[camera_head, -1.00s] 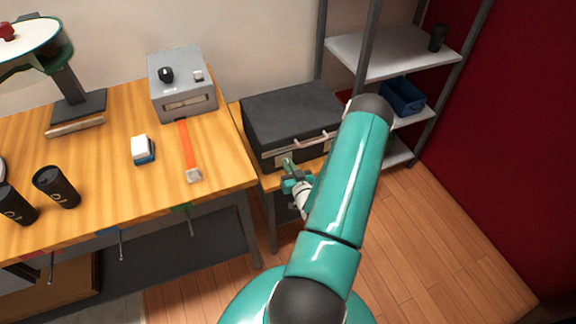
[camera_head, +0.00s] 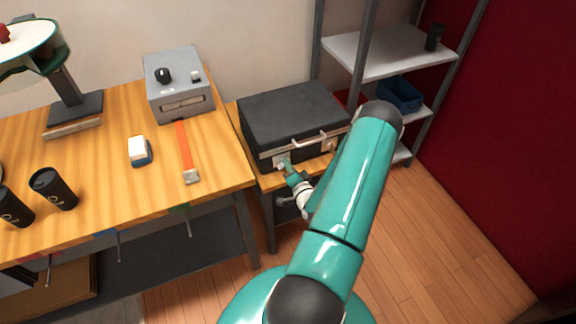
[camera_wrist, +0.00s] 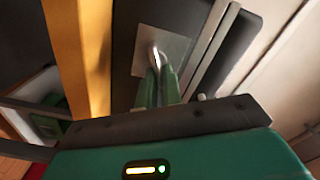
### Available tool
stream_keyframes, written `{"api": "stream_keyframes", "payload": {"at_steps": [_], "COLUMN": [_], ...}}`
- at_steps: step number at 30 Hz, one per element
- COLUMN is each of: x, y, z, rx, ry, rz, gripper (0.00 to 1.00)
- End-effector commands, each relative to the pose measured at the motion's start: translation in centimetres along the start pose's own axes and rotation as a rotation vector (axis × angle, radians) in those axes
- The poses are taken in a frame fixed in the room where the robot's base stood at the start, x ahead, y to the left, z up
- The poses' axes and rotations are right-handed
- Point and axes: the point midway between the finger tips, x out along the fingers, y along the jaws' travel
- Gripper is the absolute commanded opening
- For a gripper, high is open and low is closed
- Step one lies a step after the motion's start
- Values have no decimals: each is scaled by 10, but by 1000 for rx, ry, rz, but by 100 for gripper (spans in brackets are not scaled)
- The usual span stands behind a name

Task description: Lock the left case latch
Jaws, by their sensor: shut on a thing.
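The black case (camera_head: 292,118) lies closed on a low wooden stand, with a light metal strip and a handle along its front. The left case latch (camera_head: 281,160) is a light plate on the left of the case's front. In the wrist view the latch plate (camera_wrist: 172,48) carries a small shiny metal loop (camera_wrist: 156,56). My gripper (camera_head: 287,164) is at this latch. Its two green fingers (camera_wrist: 158,84) are close together with the loop between their tips. The right latch (camera_head: 330,146) shows partly beside my arm.
The wooden table (camera_head: 90,150) on the left holds a grey box (camera_head: 178,88), a red strap (camera_head: 185,150), a white and blue block (camera_head: 139,151) and black cups (camera_head: 53,188). A metal shelf (camera_head: 390,50) with a blue bin (camera_head: 399,94) stands behind right.

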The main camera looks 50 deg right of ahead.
Motion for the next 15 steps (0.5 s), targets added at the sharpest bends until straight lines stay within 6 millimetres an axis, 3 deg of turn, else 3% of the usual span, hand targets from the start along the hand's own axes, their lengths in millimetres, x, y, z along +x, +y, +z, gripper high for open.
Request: {"api": "stream_keyframes", "payload": {"at_steps": [15], "x": [0], "y": [5], "z": [1], "rx": [407], "ry": [1], "rz": [0], "gripper": [0]}}
